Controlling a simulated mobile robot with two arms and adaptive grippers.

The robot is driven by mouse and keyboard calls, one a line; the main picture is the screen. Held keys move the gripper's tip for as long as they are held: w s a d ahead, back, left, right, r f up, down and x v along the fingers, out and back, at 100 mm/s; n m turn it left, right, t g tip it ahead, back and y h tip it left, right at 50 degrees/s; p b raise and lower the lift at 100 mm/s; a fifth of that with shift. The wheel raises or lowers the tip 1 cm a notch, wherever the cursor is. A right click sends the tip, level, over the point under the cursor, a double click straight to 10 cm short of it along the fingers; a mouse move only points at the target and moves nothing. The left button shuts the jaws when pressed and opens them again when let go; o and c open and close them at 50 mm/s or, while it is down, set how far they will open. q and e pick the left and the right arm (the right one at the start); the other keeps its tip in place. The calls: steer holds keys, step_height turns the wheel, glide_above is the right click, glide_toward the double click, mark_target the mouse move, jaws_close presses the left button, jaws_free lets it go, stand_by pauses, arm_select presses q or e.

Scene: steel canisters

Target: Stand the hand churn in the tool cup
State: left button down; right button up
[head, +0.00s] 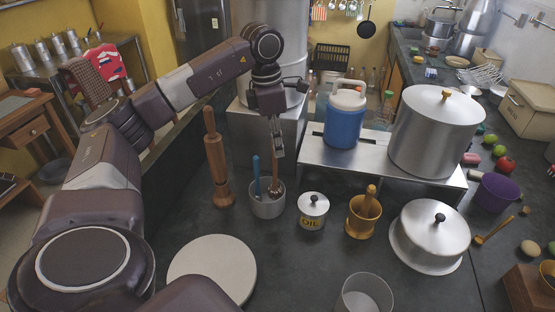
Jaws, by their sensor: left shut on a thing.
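The tool cup (268,209), a grey metal cup, stands on the dark counter left of centre. A blue-handled tool (256,176) leans in it. My left gripper (277,153) is above the cup, pointing down, and is shut on a reddish-brown wooden tool that looks like the hand churn (275,185). The churn hangs steeply, with its thicker lower end at the cup's mouth on the right side. The cup's rim and the blue-handled tool are close to it; whether it touches the cup floor is hidden. My right gripper is out of view.
A tall turned wooden piece (216,163) stands just left of the cup. An oil canister (313,211) and a mortar with pestle (363,216) stand to the right. A pale round disc (212,269) lies in front. A steel stand (316,155) holds a blue jug and a big pot behind.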

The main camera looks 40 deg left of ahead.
arm_select(q)
steer(key=shift+f, duration=2.6)
steer(key=shift+f, duration=0.15)
steer(key=c, duration=1.9)
jaws_free()
steer(key=shift+c, duration=0.2)
steer(key=r, duration=0.8)
steer(key=s+r, duration=0.1)
steer(key=r, duration=0.3)
steer(key=shift+a+r, duration=0.2)
steer(key=shift+a, duration=0.2)
steer(key=shift+s+f, duration=0.1)
